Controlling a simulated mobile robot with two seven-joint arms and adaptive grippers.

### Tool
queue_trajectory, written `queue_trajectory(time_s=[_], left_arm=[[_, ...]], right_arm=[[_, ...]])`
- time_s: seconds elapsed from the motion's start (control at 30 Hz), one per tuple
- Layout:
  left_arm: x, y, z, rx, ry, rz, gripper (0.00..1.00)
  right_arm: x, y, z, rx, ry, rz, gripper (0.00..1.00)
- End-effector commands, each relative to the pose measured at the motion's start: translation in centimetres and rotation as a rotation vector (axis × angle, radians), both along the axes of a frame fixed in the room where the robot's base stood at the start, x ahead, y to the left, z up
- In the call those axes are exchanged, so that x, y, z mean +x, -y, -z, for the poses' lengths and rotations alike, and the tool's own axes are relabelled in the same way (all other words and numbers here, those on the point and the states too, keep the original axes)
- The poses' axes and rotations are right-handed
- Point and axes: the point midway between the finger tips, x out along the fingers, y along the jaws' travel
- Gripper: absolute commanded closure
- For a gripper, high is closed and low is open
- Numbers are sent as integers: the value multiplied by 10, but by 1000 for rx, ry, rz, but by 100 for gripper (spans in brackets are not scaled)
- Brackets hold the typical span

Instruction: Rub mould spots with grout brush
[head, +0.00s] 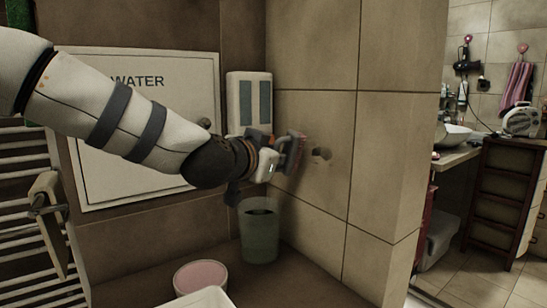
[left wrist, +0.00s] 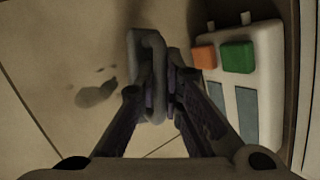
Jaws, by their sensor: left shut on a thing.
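My left gripper (head: 283,154) is at the tiled wall, shut on the grout brush (head: 298,150), whose reddish-brown side faces the tiles. In the left wrist view the brush (left wrist: 147,75) shows as a grey looped handle between the fingers (left wrist: 160,85). Dark mould spots (head: 321,154) are on the wall tile just right of the brush. In the left wrist view a larger mould spot (left wrist: 97,93) with small ones above it lies left of the brush. I cannot tell whether the bristles touch the wall. My right gripper is not in view.
A white dispenser (head: 249,90) with two blue-grey panels is mounted close to my gripper; its orange and green parts (left wrist: 237,55) show from the wrist. Below stand a translucent green bin (head: 260,236) and a pink-topped round tub (head: 201,276). A white WATER panel (head: 110,185) is behind my arm.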

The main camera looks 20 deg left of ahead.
Motion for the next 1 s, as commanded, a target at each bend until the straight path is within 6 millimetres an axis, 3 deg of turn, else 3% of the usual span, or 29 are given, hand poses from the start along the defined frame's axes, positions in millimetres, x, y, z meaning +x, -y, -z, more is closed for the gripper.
queue_trajectory(time_s=[1.0], left_arm=[[16, 12, 0, 1, 0, 0, 100]], right_arm=[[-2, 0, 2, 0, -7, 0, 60]])
